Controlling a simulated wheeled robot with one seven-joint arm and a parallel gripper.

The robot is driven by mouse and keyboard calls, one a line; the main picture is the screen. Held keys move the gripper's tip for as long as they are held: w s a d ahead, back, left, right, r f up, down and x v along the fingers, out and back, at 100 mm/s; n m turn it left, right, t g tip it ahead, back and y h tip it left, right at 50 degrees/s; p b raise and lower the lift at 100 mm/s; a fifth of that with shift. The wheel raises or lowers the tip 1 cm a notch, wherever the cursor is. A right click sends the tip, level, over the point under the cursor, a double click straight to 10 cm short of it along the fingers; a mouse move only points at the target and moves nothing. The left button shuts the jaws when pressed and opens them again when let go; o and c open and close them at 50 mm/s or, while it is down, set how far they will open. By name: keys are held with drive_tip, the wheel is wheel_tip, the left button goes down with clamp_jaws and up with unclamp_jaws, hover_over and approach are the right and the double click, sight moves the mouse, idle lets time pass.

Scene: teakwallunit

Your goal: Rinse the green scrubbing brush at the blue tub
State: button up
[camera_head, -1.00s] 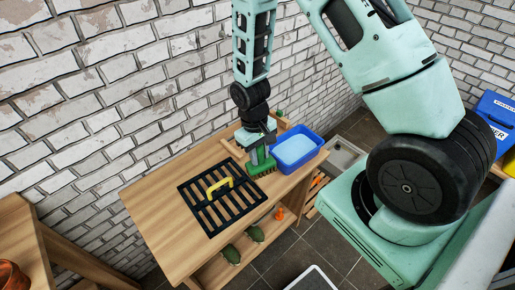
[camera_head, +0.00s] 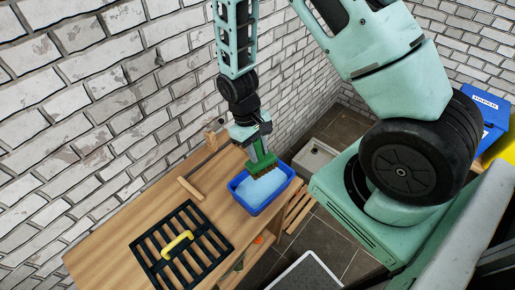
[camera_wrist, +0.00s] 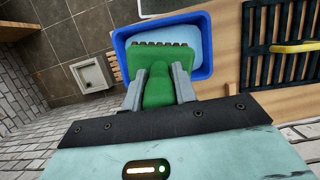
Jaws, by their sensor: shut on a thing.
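The green scrubbing brush (camera_wrist: 153,62) is in my gripper (camera_wrist: 158,86), with a jaw on each side of its green handle. Brown bristles show along its far edge. In the head view my gripper (camera_head: 254,138) holds the brush (camera_head: 263,160) over the back part of the blue tub (camera_head: 240,198). The tub stands on the wooden bench near its right end and holds pale blue water (camera_head: 262,188). In the wrist view the tub (camera_wrist: 204,72) lies beneath the brush. I cannot tell whether the bristles touch the water.
A black slatted rack (camera_head: 150,255) with a yellow handle (camera_head: 177,244) lies on the wooden bench (camera_head: 105,254), left of the tub. A wooden piece with a bar (camera_head: 191,187) is behind it. A brick wall (camera_head: 90,110) runs close behind the bench.

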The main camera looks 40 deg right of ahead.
wheel_tip(320, 180, down, 10)
drive_tip(key=b, duration=0.6)
drive_tip(key=shift+b, duration=0.35)
drive_tip(key=shift+a+r, duration=0.1)
drive_tip(key=shift+a, duration=0.1)
drive_tip(key=shift+d, duration=0.85)
idle(0.4)
drive_tip(key=shift+a, duration=0.1)
drive_tip(key=shift+p, duration=0.35)
idle(0.9)
drive_tip(key=shift+r, duration=0.1)
drive_tip(key=shift+r+p, duration=3.35)
drive_tip(key=shift+r, duration=0.65)
